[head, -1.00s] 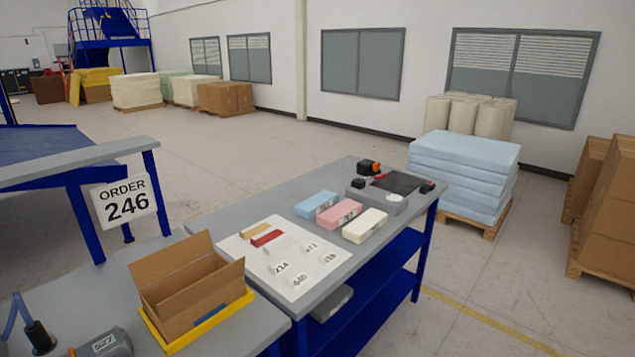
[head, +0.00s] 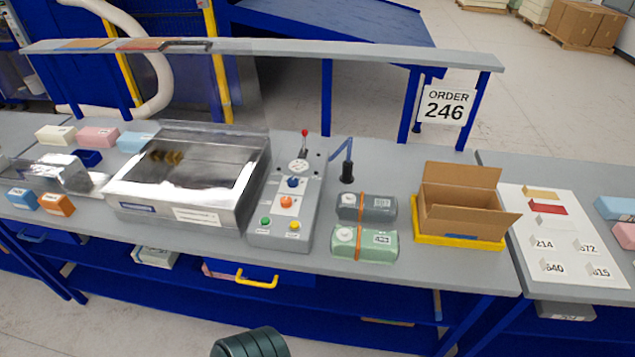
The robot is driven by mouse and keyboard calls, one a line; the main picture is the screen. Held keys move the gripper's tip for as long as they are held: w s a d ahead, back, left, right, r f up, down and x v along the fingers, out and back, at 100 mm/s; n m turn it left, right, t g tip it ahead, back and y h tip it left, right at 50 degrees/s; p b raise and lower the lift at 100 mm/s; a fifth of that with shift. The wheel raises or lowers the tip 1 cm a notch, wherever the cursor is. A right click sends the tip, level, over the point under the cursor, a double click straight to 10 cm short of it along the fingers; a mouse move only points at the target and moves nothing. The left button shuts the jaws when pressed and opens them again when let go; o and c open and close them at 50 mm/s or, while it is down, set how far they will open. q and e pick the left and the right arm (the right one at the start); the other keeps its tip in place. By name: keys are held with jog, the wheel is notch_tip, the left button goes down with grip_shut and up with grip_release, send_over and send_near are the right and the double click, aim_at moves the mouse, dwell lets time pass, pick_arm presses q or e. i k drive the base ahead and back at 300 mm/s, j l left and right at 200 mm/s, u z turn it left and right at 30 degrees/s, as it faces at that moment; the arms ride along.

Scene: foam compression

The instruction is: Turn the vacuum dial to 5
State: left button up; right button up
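Neither of my grippers is in view.
A metal chamber (head: 215,206) with a raised clear lid adjoins the box on the left. Two banded rolls, grey (head: 380,209) and green (head: 384,243), lie to its right. Beyond them are a yellow tray (head: 455,240) with an open carton (head: 455,216) and an ORDER 246 sign (head: 447,104).

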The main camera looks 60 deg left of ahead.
aim_at(292, 181)
jog(key=u, duration=2.15)
jog(key=i, duration=0.15)
